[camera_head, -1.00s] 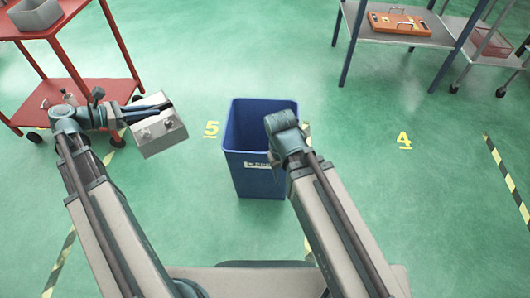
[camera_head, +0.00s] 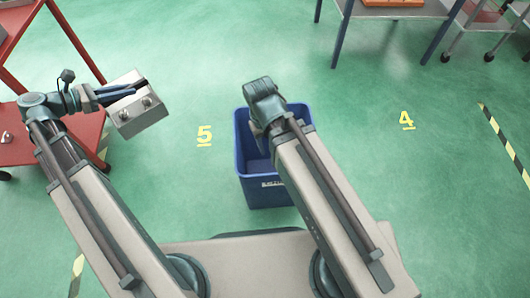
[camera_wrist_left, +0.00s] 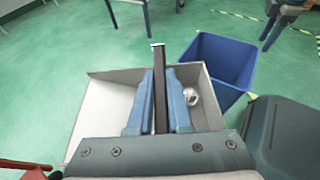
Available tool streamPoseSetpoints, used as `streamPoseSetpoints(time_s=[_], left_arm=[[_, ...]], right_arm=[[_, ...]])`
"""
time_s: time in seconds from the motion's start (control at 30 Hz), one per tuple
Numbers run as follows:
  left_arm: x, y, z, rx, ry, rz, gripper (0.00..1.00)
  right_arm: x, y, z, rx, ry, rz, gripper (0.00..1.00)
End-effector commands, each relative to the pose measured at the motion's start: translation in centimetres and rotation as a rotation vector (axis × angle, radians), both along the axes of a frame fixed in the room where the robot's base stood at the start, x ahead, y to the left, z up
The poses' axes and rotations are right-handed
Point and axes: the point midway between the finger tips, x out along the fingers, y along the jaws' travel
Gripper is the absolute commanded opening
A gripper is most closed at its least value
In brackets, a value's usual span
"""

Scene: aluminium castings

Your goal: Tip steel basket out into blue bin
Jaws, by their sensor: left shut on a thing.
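The steel basket (camera_head: 140,120) is a grey open box held in the air left of the blue bin, apart from it. Small silver castings (camera_head: 147,102) lie in it; one casting (camera_wrist_left: 190,96) shows in the left wrist view, where my fingers hide part of the inside. My left gripper (camera_head: 128,90) is shut on the basket, its blue fingers (camera_wrist_left: 160,100) closed around a dark upright bar. The blue bin (camera_head: 262,195) stands on the floor and also shows in the left wrist view (camera_wrist_left: 240,92). My right gripper (camera_head: 262,110) hangs over the bin, its fingertips mostly hidden.
A red trolley (camera_head: 60,143) stands at the left, close to my left arm. Grey tables (camera_head: 395,12) stand at the back right. The green floor between the basket and the bin is clear, with a yellow number 5 (camera_head: 204,135) on it.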

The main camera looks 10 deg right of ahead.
Motion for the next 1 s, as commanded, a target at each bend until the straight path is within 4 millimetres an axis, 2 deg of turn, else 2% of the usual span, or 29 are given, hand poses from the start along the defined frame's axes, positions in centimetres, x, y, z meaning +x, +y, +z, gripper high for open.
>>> streamPoseSetpoints(time_s=[0.17, 0.4, 0.5, 1.0], left_arm=[[0.0, 0.0, 1.3, -0.002, -0.001, 0.000, 0.00], [0.0, 0.0, 4.9, -0.002, -0.001, 0.000, 0.00], [0.0, 0.0, 5.8, -0.002, -0.001, 0.000, 0.00], [0.0, 0.0, 5.6, -0.002, -0.001, 0.000, 0.00]], right_arm=[[-0.1, 0.0, 1.3, 0.000, 0.000, 0.000, 0.50], [0.0, 0.0, 4.9, 0.002, 0.001, -0.001, 0.50], [0.0, 0.0, 5.8, 0.003, 0.001, -0.001, 0.50], [0.0, 0.1, 5.5, 0.003, 0.001, -0.001, 0.50]])
